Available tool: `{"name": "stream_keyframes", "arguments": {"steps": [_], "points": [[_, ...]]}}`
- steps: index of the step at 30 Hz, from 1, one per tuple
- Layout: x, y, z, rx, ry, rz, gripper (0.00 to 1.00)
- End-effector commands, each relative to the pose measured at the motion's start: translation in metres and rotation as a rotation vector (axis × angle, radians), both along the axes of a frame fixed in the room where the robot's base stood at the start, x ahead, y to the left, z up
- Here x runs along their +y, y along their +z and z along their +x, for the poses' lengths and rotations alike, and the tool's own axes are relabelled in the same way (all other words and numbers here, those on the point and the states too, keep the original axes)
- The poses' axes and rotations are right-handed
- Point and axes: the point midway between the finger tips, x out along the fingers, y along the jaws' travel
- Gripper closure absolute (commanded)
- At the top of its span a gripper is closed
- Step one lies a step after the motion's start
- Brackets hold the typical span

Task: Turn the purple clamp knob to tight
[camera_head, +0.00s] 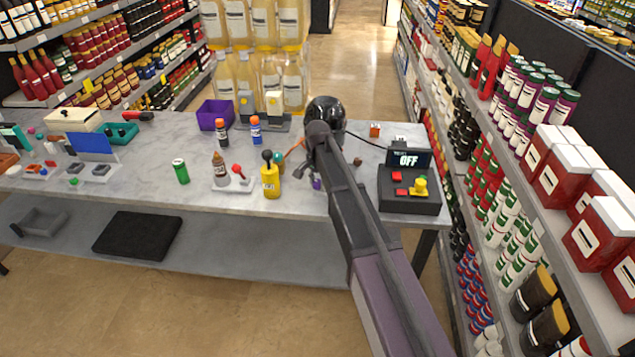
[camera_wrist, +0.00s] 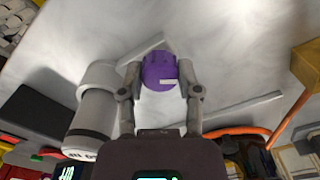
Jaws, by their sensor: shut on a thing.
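The purple clamp knob (camera_wrist: 160,74) sits between my fingers in the wrist view, with a short white mark on its face. My gripper (camera_wrist: 160,66) is shut on it, one finger at each side. Two flat grey bars, a left one (camera_wrist: 141,48) and a right one (camera_wrist: 246,112), lie on the pale surface beside the knob and fingers. Which settings they mark cannot be told. In the head view my arm covers most of this spot, and only a small purple patch (camera_head: 316,184) shows beside the arm.
A white cylinder (camera_wrist: 92,122) stands close left of my gripper, and an orange hose (camera_wrist: 238,131) runs at the right. In the head view, a black control box (camera_head: 409,202) with an OFF display (camera_head: 408,160) stands right of my arm.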

Motion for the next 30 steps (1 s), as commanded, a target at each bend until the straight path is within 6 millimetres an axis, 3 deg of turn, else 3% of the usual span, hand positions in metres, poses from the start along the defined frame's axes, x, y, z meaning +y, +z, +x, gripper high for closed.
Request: {"name": "stream_keyframes", "arguments": {"steps": [13, 14, 16, 17, 30], "points": [[-0.0003, -0.0003, -0.0014, 0.003, -0.013, -0.001, 1.0], [-0.0003, -0.0003, -0.0014, 0.003, -0.013, -0.001, 0.47], [-0.0003, -0.0003, -0.0012, 0.003, -0.012, -0.001, 0.26], [-0.0002, -0.0003, -0.0012, 0.003, -0.012, -0.001, 0.21], [0.0, -0.0001, -0.0004, 0.001, -0.011, 0.0, 0.21]]}}
